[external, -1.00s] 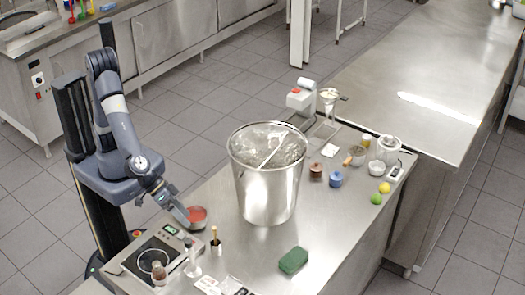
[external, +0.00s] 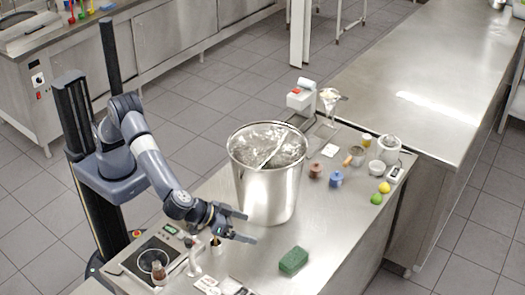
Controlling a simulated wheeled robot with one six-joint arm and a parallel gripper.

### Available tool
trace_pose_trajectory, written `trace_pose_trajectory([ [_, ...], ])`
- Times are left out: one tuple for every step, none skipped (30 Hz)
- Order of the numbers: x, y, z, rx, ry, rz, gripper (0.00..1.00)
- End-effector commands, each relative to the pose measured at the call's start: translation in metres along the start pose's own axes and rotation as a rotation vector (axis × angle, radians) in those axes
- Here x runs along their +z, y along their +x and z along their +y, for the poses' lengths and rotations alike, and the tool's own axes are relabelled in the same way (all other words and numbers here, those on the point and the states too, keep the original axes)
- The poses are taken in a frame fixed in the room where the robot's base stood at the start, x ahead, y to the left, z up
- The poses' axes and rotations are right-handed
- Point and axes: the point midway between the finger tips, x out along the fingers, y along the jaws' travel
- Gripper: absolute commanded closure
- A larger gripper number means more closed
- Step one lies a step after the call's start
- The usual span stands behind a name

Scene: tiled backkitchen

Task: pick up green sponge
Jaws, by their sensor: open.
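The green sponge (external: 293,260) lies flat on the steel table near its front edge, in the lower middle of the external view. My gripper (external: 250,227) is open and empty. It is above the table, up and to the left of the sponge, with its fingers pointing right toward the area between the sponge and the big pot. The sponge is fully visible and apart from the gripper.
A large metal pot (external: 268,185) stands close behind my gripper. A scale or hotplate (external: 154,260), a small brown bottle (external: 158,273) and white cards (external: 222,286) are at lower left. Jars, a lemon (external: 384,187) and a lime (external: 376,199) sit at right. Table around the sponge is clear.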

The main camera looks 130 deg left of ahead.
Motion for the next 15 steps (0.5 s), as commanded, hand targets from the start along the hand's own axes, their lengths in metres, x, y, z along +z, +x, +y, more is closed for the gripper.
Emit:
trace_pose_trajectory([
  [-0.001, 0.012, 0.005, -0.029, 0.013, 0.017, 0.05],
  [-0.003, 0.017, 0.007, -0.046, 0.02, 0.026, 0.05],
  [-0.005, 0.022, 0.009, -0.065, 0.029, 0.036, 0.05],
  [-0.006, 0.026, 0.01, -0.079, 0.037, 0.042, 0.05],
  [-0.006, 0.03, 0.011, -0.093, 0.043, 0.048, 0.05],
  [-0.007, 0.035, 0.013, -0.109, 0.05, 0.055, 0.05],
  [-0.007, 0.038, 0.013, -0.122, 0.056, 0.059, 0.05],
  [-0.008, 0.041, 0.014, -0.133, 0.061, 0.063, 0.05],
  [-0.008, 0.045, 0.014, -0.148, 0.067, 0.068, 0.05],
  [-0.008, 0.047, 0.015, -0.159, 0.072, 0.071, 0.05],
  [-0.008, 0.05, 0.015, -0.17, 0.075, 0.074, 0.05],
  [-0.009, 0.053, 0.015, -0.183, 0.082, 0.077, 0.05],
  [-0.008, 0.056, 0.015, -0.194, 0.085, 0.079, 0.05],
  [0.005, 0.064, 0.011, -0.197, 0.092, 0.076, 0.05],
  [0.021, 0.073, 0.007, -0.196, 0.094, 0.075, 0.05],
])
